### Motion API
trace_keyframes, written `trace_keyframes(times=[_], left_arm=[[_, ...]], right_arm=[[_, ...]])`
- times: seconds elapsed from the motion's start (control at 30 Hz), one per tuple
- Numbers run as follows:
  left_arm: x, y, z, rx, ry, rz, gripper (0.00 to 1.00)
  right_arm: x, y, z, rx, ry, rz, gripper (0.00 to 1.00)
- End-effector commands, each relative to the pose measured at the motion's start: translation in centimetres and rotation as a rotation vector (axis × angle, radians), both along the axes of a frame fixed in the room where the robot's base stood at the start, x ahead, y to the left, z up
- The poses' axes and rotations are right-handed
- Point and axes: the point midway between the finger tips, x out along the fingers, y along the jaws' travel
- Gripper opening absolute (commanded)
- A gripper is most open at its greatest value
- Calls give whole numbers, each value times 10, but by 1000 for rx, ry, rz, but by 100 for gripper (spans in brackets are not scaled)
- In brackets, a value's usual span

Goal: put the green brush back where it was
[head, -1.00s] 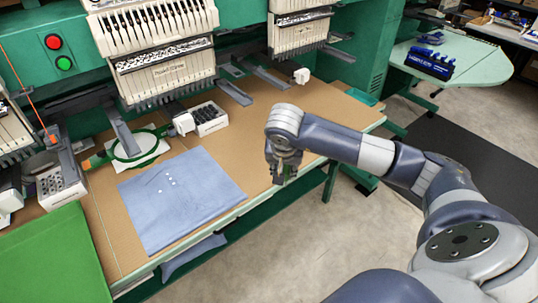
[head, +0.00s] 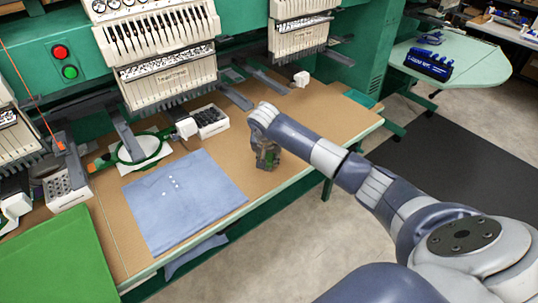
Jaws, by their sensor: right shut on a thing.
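My right gripper (head: 266,162) points down over the brown table, to the right of the folded blue cloth. It is shut on the green brush (head: 265,156), of which only a small dark green part shows between the fingers. The rest of the brush is hidden by the fingers or too small to tell. I cannot tell whether it touches the table. My left gripper is not in view.
The blue cloth (head: 182,200) lies on the table (head: 318,112). Behind it are a green hoop (head: 139,147), a white box of dark spools (head: 209,120) and embroidery heads (head: 165,55). A green panel (head: 55,258) is at left. The table right of my gripper is clear.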

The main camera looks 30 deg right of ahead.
Motion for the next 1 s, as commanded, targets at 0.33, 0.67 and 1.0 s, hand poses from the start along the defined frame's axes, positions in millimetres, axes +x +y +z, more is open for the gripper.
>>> trace_keyframes(times=[0.33,0.67,1.0], left_arm=[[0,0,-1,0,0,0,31],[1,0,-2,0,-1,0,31],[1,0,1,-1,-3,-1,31]], right_arm=[[0,-1,-5,-1,-2,0,4],[0,0,-7,-1,-1,0,46],[0,1,3,-1,-4,1,46]])
